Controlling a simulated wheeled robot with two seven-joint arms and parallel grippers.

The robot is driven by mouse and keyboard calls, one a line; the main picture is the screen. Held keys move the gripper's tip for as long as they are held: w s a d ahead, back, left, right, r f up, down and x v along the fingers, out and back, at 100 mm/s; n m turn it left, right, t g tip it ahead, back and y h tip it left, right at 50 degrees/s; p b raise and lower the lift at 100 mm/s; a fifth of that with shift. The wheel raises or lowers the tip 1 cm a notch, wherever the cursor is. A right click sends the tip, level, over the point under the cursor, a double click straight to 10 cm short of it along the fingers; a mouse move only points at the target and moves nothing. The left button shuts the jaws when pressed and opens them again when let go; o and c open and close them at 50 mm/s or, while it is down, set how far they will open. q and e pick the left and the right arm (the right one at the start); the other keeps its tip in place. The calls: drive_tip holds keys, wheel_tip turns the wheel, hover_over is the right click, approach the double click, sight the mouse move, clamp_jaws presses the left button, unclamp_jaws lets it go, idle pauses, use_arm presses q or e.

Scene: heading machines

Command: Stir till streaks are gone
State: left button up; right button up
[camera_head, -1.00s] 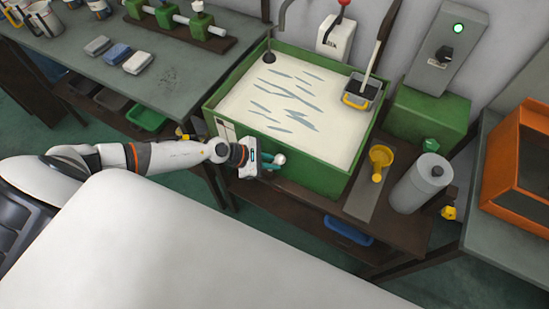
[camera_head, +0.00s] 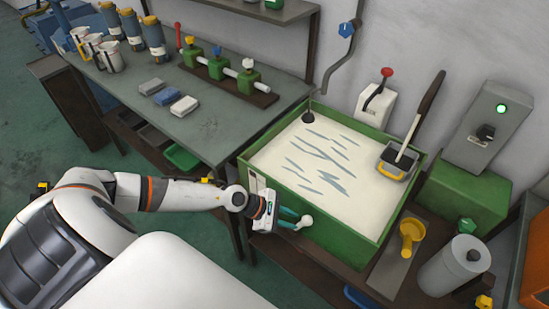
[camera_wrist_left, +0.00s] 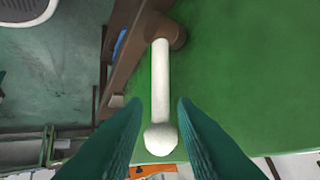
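The green tank (camera_head: 345,233) holds a cream-coloured liquid (camera_head: 290,140) with several grey streaks on its surface. A white crank handle with a round knob (camera_head: 305,221) is at the tank's front wall; it also shows in the left wrist view (camera_wrist_left: 160,85). My left gripper (camera_head: 296,217) is in front of that wall at the handle. Its teal fingers (camera_wrist_left: 160,108) are apart, one on each side of the handle, with gaps visible beside the knob. My right gripper is not in view.
A grey workbench (camera_head: 205,125) with blocks and bottles is at left.

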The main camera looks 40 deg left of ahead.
use_arm(q)
drive_tip(key=b+v, duration=0.2)
drive_tip(key=v, duration=0.6)
drive_tip(key=shift+o, duration=0.2)
idle(0.6)
drive_tip(key=shift+o, duration=1.2)
drive_tip(key=shift+d, duration=0.15)
